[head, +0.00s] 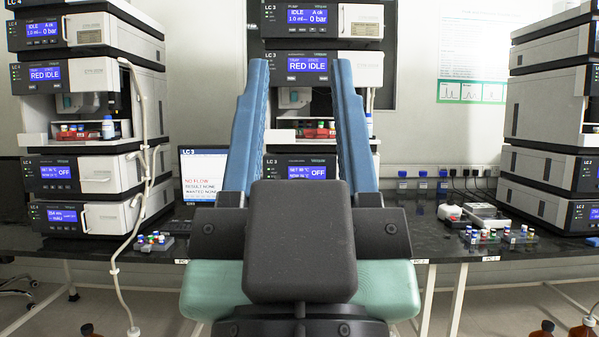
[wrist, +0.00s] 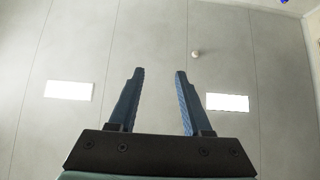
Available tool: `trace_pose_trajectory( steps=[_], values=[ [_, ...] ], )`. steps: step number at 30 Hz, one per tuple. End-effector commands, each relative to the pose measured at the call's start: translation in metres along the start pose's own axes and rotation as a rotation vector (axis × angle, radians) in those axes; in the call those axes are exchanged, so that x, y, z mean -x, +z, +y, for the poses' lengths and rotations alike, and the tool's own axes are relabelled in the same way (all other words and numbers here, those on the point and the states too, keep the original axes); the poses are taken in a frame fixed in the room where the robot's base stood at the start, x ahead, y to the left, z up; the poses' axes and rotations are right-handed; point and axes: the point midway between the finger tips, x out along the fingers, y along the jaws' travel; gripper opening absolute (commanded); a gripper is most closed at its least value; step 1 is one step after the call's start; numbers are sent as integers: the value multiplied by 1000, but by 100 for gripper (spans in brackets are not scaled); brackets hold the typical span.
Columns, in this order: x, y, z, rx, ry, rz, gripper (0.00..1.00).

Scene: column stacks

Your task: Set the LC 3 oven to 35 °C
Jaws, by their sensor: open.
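The LC 3 stack stands on the bench straight ahead in the head view, partly hidden by my gripper. Its oven (head: 328,172) is the module low in the stack, with a blue display (head: 307,172) reading OFF and a SET line too small to read surely. My gripper (head: 300,68) is raised in front of the stack, with its two blue fingers wide apart and nothing between them. The fingers and palm cover the oven's left and right edges and its lower part. In the wrist view my gripper (wrist: 160,72) points at bare ceiling or wall panels.
A similar LC 4 stack (head: 85,125) stands at the left, with a white hose in front. Another stack (head: 548,115) is at the right. A laptop (head: 204,165) labelled LC 3 sits left of the middle stack. Vial racks (head: 500,237) lie near the dark bench's (head: 430,238) front edge.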

Motion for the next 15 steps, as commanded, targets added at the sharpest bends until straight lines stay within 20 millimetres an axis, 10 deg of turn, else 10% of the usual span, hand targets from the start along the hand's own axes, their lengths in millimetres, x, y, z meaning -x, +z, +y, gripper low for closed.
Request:
trace_pose_trajectory(
  steps=[8, 15],
  values=[
    [0, 0, 0, 0, 0, 0, 0],
    [0, 0, 0, 0, 0, 0, 0]
  ],
)
